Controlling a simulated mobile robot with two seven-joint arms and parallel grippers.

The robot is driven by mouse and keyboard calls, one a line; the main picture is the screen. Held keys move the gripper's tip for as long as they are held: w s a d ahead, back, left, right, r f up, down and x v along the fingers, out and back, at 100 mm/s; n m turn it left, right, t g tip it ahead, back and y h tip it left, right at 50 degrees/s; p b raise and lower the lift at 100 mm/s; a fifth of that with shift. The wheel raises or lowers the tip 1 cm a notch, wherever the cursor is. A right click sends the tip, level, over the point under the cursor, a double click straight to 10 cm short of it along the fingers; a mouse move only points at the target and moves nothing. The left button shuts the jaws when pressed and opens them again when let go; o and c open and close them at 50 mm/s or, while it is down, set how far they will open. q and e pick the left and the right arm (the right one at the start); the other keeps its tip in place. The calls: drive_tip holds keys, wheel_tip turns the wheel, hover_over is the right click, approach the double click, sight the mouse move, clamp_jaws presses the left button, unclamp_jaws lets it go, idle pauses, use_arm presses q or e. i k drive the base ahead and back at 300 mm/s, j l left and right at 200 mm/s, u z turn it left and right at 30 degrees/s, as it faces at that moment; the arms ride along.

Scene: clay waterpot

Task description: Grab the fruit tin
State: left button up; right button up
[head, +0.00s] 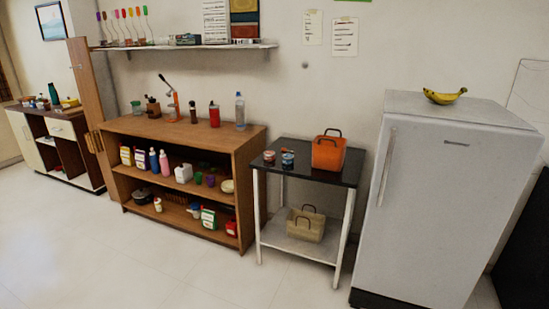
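Two small tins stand on the small black-topped table (308,166). One tin is reddish with a pale top (269,157). The other tin is bluish with a reddish part (287,158) and stands just to its right. Their labels are too small to read, so I cannot tell which is the fruit tin. Neither of my grippers is in the head view.
An orange basket (328,153) stands right of the tins. A beige basket (305,223) sits on the table's lower shelf. A wooden shelf unit (190,145) stands left and a white fridge (440,200) right. The floor in front (110,255) is clear.

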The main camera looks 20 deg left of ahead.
sight(269, 156)
drive_tip(key=j, duration=0.9)
drive_tip(key=i+j, duration=0.1)
drive_tip(key=j, duration=0.75)
drive_tip(key=i+j, duration=0.1)
drive_tip(key=j, duration=0.8)
